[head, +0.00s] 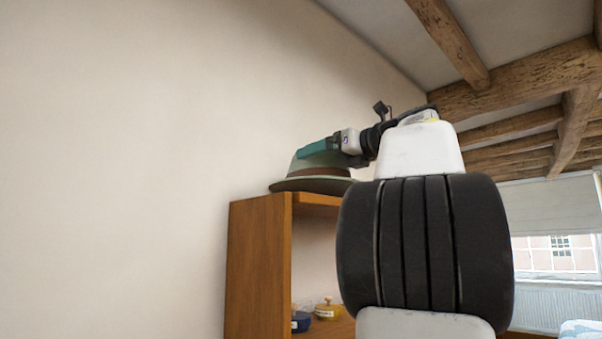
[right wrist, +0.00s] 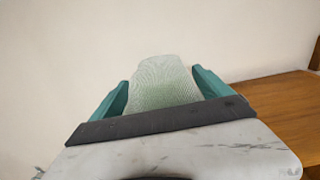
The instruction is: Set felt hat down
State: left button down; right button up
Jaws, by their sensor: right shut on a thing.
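The felt hat (head: 300,186) is grey-green with a brown band and a wide brim. In the head view it is upright at the top of the wooden shelf unit (head: 257,262). Its brim is level with the top board; I cannot tell whether it rests on it or hovers just above. My right gripper (head: 318,148) is shut on the crown from the side. In the right wrist view the crown (right wrist: 160,84) sits between the teal fingers of the gripper (right wrist: 160,92). My left gripper is not in view.
A blue pot (head: 301,322) and a yellow pot (head: 327,309) stand on a lower shelf. A plain wall (head: 120,150) is behind the unit. The wooden top (right wrist: 285,105) shows bare at the right in the right wrist view. Ceiling beams (head: 520,80) run overhead.

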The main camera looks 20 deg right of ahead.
aim_at(344, 162)
notch_tip(344, 162, down, 2)
jog(key=shift+f, duration=0.4)
jog(key=c, duration=0.4)
jog(key=o, duration=1.8)
jog(key=shift+d, duration=0.1)
jog(key=shift+s, duration=0.1)
jog(key=shift+s, duration=0.3)
jog(key=v, duration=1.1)
jog(key=shift+s+d, duration=0.1)
